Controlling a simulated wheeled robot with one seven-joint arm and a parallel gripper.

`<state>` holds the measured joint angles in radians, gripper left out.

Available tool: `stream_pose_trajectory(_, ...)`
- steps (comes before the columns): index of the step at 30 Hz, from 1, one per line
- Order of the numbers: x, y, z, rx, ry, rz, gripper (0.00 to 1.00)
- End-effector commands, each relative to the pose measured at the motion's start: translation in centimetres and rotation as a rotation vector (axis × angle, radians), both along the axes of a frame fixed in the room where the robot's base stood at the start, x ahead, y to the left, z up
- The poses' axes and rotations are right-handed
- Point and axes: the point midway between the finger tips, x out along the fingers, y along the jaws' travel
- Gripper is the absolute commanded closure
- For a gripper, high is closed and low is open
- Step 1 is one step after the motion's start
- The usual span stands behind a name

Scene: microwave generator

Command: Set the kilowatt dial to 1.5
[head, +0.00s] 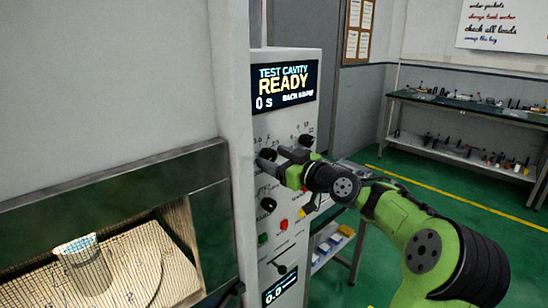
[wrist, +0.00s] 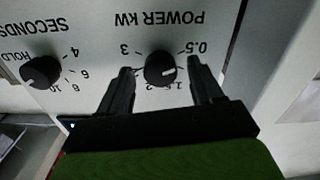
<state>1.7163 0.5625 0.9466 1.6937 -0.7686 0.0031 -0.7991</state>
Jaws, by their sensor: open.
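The kilowatt dial (wrist: 160,68) is a round black knob under the label POWER KW, which appears upside down in the wrist view. Marks 3 and 0.5 show beside it, and a mark like 1.5 is partly hidden near my gripper. A pale line on the knob is too small to read surely. My gripper (wrist: 160,70) is open, with one black finger on each side of the dial. I cannot tell whether the fingers touch it. In the head view my gripper (head: 283,155) is at the control panel (head: 251,178) and hides part of it.
The SECONDS dial (wrist: 41,72) sits beside the power dial. Above the controls, a display (head: 284,86) reads TEST CAVITY READY, 0 s. A lower black knob (head: 268,204) and coloured buttons are below. The open cavity with a beaker (head: 78,262) is at left.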

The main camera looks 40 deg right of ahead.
Motion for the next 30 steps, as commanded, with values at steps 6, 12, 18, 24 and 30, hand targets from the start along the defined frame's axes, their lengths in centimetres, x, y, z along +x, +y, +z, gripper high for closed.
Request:
stream_pose_trajectory(6,0.92,0.01,-0.02,0.000,0.001,-0.001,0.34)
stream_pose_trajectory(12,0.87,0.02,-0.04,0.000,0.001,-0.001,0.45)
stream_pose_trajectory(18,0.85,0.02,-0.05,0.001,0.002,-0.001,0.76)
stream_pose_trajectory(24,0.84,0.02,-0.04,0.002,0.002,-0.001,0.91)
stream_pose_trajectory(30,0.86,0.07,0.01,0.039,0.002,0.001,0.91)
